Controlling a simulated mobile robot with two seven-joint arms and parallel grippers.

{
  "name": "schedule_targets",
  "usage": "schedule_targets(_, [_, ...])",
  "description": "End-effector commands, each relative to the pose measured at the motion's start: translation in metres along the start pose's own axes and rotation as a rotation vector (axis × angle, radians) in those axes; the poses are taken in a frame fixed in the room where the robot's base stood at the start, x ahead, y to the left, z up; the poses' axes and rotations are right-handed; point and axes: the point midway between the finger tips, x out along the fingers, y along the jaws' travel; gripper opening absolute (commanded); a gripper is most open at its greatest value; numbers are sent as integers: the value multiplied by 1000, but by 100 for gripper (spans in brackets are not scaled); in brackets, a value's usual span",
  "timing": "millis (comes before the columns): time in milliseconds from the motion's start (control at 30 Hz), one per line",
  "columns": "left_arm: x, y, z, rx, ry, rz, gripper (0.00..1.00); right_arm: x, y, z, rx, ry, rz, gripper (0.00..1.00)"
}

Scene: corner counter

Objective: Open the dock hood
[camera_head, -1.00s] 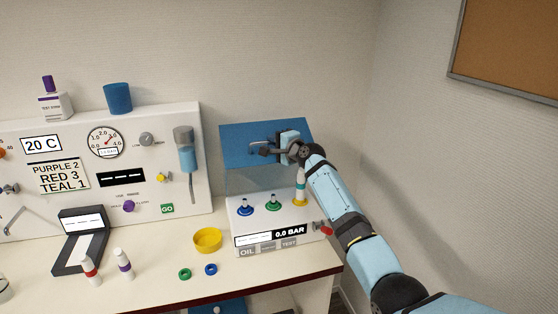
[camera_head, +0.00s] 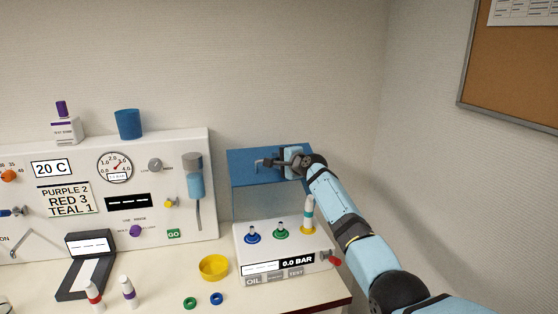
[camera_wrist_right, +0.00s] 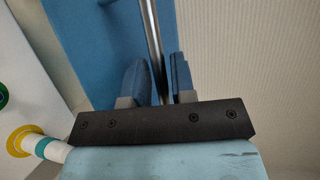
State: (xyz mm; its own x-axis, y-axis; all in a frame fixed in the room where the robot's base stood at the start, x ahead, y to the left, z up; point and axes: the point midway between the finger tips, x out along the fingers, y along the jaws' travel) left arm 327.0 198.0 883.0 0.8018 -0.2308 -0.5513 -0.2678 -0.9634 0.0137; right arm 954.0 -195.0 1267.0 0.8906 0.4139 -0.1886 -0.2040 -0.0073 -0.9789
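The dock (camera_head: 285,239) is a white box on the counter's right part, with coloured fittings on top and a "0.0 BAR" display (camera_head: 297,260). Its blue hood (camera_head: 240,171) stands raised above and behind the fittings, with a bluish see-through part below its front edge. My right gripper (camera_head: 278,162) is at the hood's handle (camera_head: 259,163). In the right wrist view the handle's metal bar (camera_wrist_right: 152,30) runs between the two fingers (camera_wrist_right: 160,82), which close around it; the blue hood (camera_wrist_right: 95,45) lies beside them. My left gripper is out of view.
A white instrument panel (camera_head: 150,215) stands further left. The wall is close behind.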

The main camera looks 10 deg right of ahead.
Motion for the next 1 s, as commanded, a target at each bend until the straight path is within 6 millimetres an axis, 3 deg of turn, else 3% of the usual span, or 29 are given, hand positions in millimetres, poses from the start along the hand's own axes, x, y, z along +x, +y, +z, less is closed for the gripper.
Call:
schedule_targets(467, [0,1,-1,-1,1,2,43,-6,0,0,1,-1,-2,36])
schedule_targets(667, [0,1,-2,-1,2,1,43,-33,1,0,-2,1,-2,36])
schedule_targets(1000, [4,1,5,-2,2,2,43,-100,2,-1,-1,2,-2,36])
